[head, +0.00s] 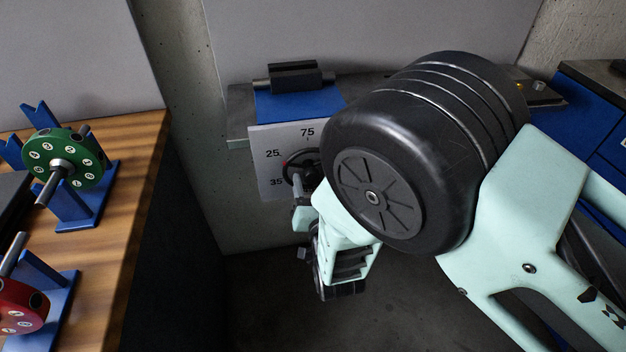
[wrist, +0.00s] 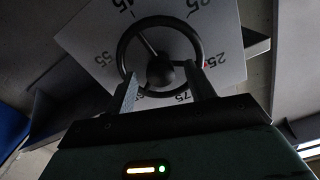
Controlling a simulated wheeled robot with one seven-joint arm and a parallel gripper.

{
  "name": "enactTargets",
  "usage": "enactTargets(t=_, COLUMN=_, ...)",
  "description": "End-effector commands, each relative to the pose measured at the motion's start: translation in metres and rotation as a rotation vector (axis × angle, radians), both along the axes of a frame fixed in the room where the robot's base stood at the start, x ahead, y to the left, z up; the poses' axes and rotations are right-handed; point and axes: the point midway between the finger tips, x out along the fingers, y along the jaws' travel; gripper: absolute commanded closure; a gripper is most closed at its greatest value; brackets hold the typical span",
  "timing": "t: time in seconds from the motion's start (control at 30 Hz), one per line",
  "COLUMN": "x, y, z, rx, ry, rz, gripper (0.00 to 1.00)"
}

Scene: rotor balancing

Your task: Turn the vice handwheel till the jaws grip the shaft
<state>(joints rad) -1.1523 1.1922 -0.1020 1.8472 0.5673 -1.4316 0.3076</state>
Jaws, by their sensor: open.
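The vice (head: 300,104) has a blue body and stands on a grey bench against the back wall. A dark jaw block lies on top, with a grey shaft (head: 328,77) showing at its ends; any gap at the jaws cannot be made out. The dark handwheel (head: 298,160) is on the front, before a white numbered dial plate (head: 267,140). In the wrist view the handwheel (wrist: 160,70) shows its round rim, hub and spokes. My gripper (wrist: 162,78) is open, its two fingers apart on either side of the hub, at the rim. Contact cannot be told.
A wooden table (head: 145,150) at left bears a green rotor (head: 65,160) and a red rotor (head: 18,308) on blue stands. A blue cabinet (head: 595,112) stands at right. My arm hides much of the bench's right part. Floor below is clear.

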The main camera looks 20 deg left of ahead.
Motion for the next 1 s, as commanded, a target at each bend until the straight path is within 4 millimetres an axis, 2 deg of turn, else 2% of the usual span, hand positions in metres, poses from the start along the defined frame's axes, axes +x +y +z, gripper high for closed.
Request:
enactTargets(t=0.13, x=0.008, y=0.0046, z=0.0004, rx=0.0, ry=-0.001, rz=0.0, gripper=0.46)
enactTargets(t=0.43, x=0.0093, y=0.0054, z=0.0002, rx=0.0, ry=0.0, rz=0.0, gripper=0.46)
enactTargets(t=0.6, x=0.0091, y=0.0053, z=0.0002, rx=0.0, ry=0.0, rz=0.0, gripper=0.91)
enactTargets(t=1.0, x=0.0093, y=0.0051, z=-0.0004, rx=0.1, ry=0.061, rz=-0.001, gripper=0.91)
